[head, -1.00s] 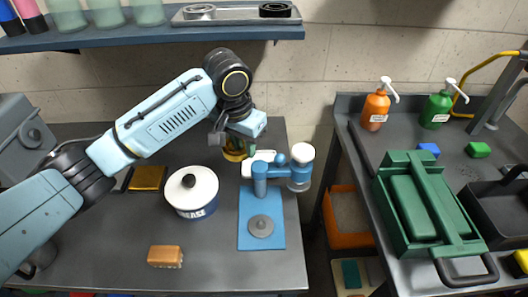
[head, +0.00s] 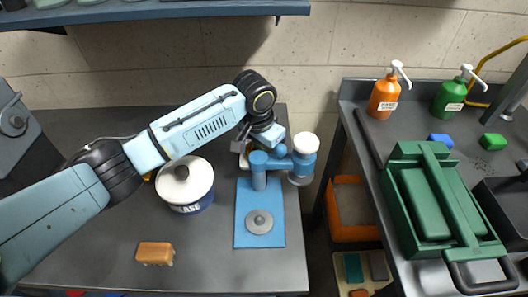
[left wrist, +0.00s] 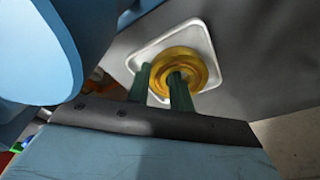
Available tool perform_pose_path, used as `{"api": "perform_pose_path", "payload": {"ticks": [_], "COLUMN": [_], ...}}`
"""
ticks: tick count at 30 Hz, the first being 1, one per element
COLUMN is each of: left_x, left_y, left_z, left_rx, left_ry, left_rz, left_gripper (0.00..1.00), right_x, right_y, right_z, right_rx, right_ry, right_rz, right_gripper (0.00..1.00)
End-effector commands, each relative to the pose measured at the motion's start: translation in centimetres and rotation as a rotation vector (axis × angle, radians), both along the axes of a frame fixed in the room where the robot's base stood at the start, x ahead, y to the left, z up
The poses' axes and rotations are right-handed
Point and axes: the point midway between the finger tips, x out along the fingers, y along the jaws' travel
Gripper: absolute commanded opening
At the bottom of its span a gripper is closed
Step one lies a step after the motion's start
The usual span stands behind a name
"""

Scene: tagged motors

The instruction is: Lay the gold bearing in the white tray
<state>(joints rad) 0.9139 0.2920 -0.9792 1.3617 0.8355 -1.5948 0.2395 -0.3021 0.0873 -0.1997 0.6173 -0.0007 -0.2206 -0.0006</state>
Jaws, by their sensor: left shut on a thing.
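The gold bearing (left wrist: 188,62) is a round ring, held between the dark green fingers of my left gripper (left wrist: 160,90) in the left wrist view. The white tray (left wrist: 192,30) is a shallow rounded square right behind the bearing, and the bearing lies within its outline. I cannot tell whether the bearing touches the tray floor. Only a light edge of the tray (head: 243,161) shows there. My right gripper is out of view.
An orange-brown block (head: 155,253) lies at the front. The right table (head: 375,150) carries a green toolbox (head: 428,205) and pump bottles.

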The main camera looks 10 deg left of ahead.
Motion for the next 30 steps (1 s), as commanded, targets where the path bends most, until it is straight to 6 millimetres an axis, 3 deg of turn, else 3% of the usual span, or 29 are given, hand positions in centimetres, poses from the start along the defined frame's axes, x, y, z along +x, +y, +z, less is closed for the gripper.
{"api": "perform_pose_path", "payload": {"ticks": [12,13,15,25,30], "left_x": [0.0,0.0,0.0,0.0,-0.2], "left_y": [-0.1,0.0,0.0,0.0,0.1], "left_z": [-0.6,-0.7,-0.7,-0.3,2.2], "left_rx": [-0.001,0.000,-0.001,-0.001,-0.002], "left_ry": [-0.002,0.000,-0.001,-0.003,-0.005], "left_rz": [0.000,0.000,0.000,-0.001,-0.002], "left_gripper": [0.00,0.23,0.31,0.31,0.31], "right_x": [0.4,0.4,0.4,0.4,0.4], "right_y": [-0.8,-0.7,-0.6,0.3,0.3], "right_z": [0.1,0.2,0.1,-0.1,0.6], "right_rx": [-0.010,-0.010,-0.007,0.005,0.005], "right_ry": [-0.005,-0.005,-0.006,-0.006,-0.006], "right_rz": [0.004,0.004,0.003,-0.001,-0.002], "right_gripper": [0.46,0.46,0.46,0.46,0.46]}}
